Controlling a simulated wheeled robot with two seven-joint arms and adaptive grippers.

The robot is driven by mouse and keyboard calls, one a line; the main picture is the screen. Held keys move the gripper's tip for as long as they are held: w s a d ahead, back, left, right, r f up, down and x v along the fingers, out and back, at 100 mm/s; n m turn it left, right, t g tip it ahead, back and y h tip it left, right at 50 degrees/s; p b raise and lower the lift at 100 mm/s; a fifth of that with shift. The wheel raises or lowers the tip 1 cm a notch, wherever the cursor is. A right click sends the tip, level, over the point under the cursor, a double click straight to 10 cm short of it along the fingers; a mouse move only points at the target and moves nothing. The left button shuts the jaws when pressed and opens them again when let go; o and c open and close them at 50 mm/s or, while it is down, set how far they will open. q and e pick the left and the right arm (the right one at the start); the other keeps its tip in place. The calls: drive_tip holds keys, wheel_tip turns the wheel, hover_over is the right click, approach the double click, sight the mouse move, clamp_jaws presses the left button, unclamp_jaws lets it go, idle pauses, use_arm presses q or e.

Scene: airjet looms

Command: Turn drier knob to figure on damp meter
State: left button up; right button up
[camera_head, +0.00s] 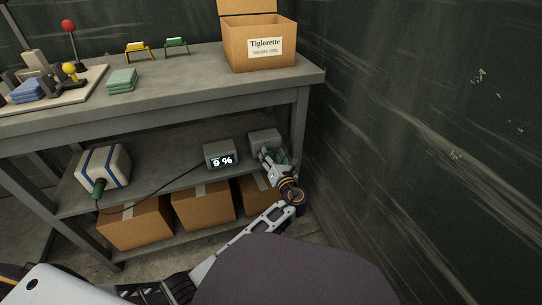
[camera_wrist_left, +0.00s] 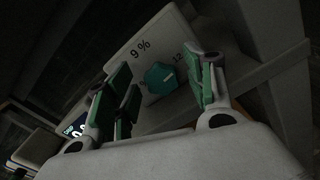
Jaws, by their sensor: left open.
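The damp meter (camera_head: 219,155) is a small grey box on the middle shelf; its dark display reads 9 %. Its lit display partly shows at the left of the left wrist view (camera_wrist_left: 75,127). The drier box (camera_head: 265,138) stands to its right, partly covered by my left gripper (camera_head: 275,160). My left gripper's green-padded fingers are open on either side of the knob. My right gripper is not in view.
A white case with blue stripes (camera_head: 103,168) is at the shelf's left, with a dark cable running to the meter. Cardboard boxes (camera_head: 203,204) fill the space below. The tabletop (camera_head: 190,78) overhangs, a table leg (camera_head: 299,125) stands near my gripper, and a dark wall is right.

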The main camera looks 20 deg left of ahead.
use_arm(q)
drive_tip(key=shift+c, duration=0.4)
drive_tip(key=c, duration=0.9)
drive_tip(key=shift+c, duration=0.2)
drive_tip(key=shift+n+p, duration=0.3)
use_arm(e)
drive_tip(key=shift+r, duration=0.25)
use_arm(q)
drive_tip(key=shift+r+n+p, duration=0.1)
drive_tip(key=shift+n+p, duration=0.4)
drive_tip(key=shift+p, duration=0.05)
drive_tip(key=shift+s+a+n+p, duration=0.1)
drive_tip(key=shift+n+p, duration=0.45)
drive_tip(key=shift+n, duration=0.25)
drive_tip(key=shift+a+n+p, duration=0.1)
drive_tip(key=shift+n+p, duration=0.4)
drive_tip(key=shift+n, duration=1.3)
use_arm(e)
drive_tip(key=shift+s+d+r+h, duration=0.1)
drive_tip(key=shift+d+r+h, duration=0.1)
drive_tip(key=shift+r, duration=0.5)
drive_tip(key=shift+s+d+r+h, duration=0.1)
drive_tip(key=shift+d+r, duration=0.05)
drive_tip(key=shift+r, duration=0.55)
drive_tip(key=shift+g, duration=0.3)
